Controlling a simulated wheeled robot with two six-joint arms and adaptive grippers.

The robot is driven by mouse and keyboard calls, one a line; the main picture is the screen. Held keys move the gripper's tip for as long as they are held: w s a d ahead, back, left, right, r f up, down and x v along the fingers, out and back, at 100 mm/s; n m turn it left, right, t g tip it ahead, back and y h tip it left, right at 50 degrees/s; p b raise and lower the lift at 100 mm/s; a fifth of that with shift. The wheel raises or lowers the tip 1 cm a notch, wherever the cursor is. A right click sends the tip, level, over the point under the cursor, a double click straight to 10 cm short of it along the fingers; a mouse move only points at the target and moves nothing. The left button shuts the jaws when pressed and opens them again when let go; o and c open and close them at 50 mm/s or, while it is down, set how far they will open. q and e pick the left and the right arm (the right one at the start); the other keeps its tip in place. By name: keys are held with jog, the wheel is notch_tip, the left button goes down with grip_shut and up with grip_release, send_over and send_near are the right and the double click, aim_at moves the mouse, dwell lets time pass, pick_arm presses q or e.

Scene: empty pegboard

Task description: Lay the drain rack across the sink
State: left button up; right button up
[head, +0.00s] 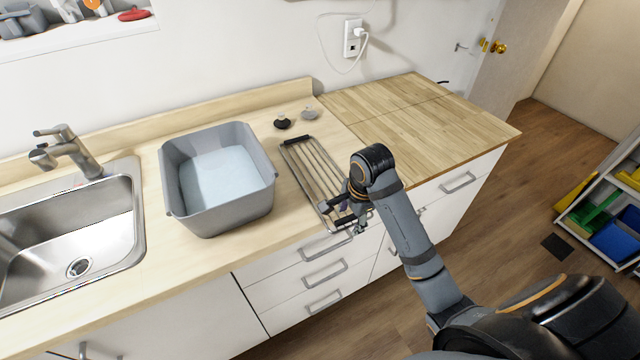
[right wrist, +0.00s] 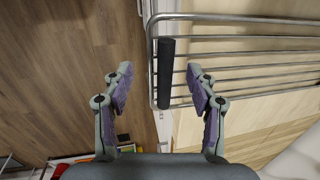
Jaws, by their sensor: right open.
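The drain rack (head: 308,168) is a flat metal rack of parallel bars with black end grips, lying on the counter right of the grey tub. Its near end reaches the counter's front edge. My right gripper (head: 345,209) is over that near end and covers part of it. In the right wrist view my right gripper (right wrist: 160,70) is open, with the rack's black end grip (right wrist: 166,88) showing between its fingers; I cannot tell whether they touch. The steel sink (head: 112,222) is at the left, its basin uncovered. My left gripper is not in view.
A grey tub (head: 191,217) with a pale-blue bottom stands between sink and rack. A faucet (head: 78,152) rises behind the sink. Two small stopper-like items, one dark (head: 283,124) and one grey (head: 309,113), lie behind the rack. A wooden board surface (head: 430,115) at right is clear.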

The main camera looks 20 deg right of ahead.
jog(key=shift+w+f, duration=0.2)
jog(key=shift+f, duration=0.35)
jog(key=shift+r, duration=0.1)
grip_shut()
jog(key=shift+r, duration=0.1)
